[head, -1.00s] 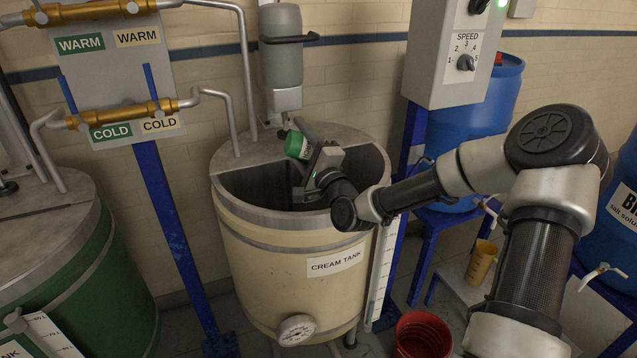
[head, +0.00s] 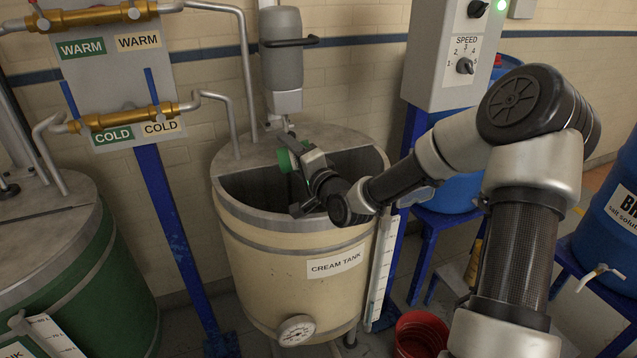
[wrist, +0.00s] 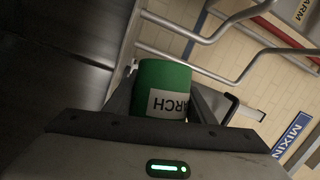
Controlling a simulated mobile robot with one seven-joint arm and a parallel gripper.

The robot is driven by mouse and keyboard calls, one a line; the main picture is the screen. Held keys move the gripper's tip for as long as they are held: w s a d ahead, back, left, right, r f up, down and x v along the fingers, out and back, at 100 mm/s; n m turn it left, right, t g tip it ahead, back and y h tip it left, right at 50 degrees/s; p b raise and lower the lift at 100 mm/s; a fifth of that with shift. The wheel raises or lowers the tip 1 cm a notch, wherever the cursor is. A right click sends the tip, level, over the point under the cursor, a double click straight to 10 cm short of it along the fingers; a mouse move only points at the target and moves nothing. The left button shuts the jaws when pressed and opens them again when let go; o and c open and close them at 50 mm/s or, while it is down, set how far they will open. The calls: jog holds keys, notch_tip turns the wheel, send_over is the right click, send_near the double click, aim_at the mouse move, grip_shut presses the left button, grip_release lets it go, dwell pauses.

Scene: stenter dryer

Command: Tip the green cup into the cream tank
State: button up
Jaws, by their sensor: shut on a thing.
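The cream tank (head: 270,262) stands in the middle of the head view, labelled "CREAM TANK", with the front half of its top open. My gripper (head: 292,160) is over this opening, close to the grey lid half. It is shut on the green cup (head: 283,161), which is mostly hidden behind the gripper in the head view. In the wrist view the green cup (wrist: 163,82) sits between the fingers, with part of a white label reading "ARCH". The cup's mouth and contents cannot be seen.
A green tank (head: 95,270) is at left. The speed control box (head: 455,60), blue drums (head: 615,215) and a red bucket (head: 420,335) are at right.

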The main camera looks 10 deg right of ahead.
jog(key=shift+a+f+n+g+b, duration=0.4)
jog(key=shift+a+f+n+b, duration=0.15)
jog(key=shift+a+n, duration=0.45)
jog(key=a+f+n+g+h+b, duration=0.2)
jog(key=a+f+n+h+b, duration=0.2)
jog(key=n, duration=0.6)
notch_tip(320, 180, down, 2)
jog(key=shift+w+f+g+h+b, duration=0.15)
jog(key=shift+g+h+b, duration=0.15)
jog(key=shift+h+b, duration=0.6)
